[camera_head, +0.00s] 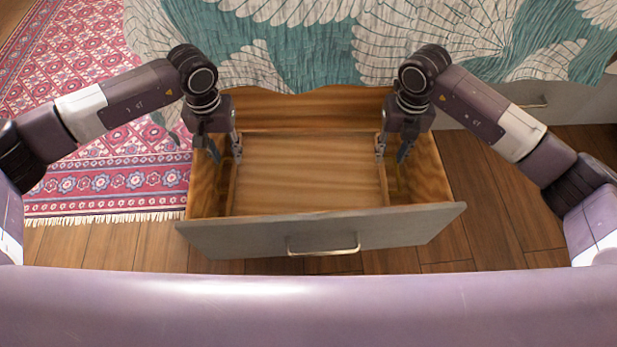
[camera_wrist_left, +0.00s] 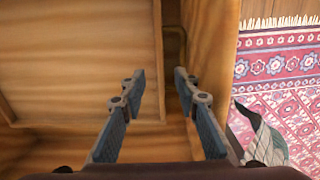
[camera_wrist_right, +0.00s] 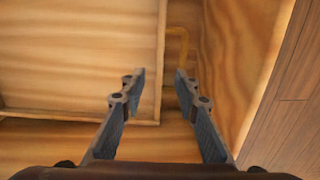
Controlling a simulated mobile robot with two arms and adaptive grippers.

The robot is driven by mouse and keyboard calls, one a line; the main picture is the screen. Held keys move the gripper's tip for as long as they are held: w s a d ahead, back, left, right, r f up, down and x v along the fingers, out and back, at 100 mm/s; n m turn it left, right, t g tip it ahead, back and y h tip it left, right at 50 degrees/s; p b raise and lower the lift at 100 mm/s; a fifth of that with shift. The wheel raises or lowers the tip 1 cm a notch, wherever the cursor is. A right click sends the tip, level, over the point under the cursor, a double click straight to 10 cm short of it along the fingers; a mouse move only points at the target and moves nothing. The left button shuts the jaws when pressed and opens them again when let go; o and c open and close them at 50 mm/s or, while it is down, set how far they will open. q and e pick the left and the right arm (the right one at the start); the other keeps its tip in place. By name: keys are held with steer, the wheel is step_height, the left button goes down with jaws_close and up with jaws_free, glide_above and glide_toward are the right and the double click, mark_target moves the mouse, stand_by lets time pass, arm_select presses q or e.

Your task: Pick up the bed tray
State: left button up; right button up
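The bed tray (camera_head: 310,172) is a pale wooden rectangle with low rims. It lies flat inside an open drawer (camera_head: 320,235) under the bed. My left gripper (camera_head: 222,152) is open above the tray's left side, and my right gripper (camera_head: 392,152) is open above its right side. In the left wrist view, the tray (camera_wrist_left: 75,60) shows a small handle at its edge, ahead of the open fingers (camera_wrist_left: 160,76). The right wrist view shows the tray (camera_wrist_right: 75,60) and a yellowish handle (camera_wrist_right: 178,45) ahead of the open fingers (camera_wrist_right: 159,75). Neither gripper holds anything.
The drawer's walls stand close outside both grippers, with narrow gaps beside the tray. A grey drawer front with a metal handle (camera_head: 324,250) faces me. The bed with its teal bird-patterned cover (camera_head: 300,50) is behind. A red patterned rug (camera_head: 75,130) lies left, and wooden floor (camera_head: 485,215) right.

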mark_target(234, 172)
arm_select(q)
steer(key=shift+f, duration=0.1)
arm_select(e)
steer(key=shift+f, duration=0.1)
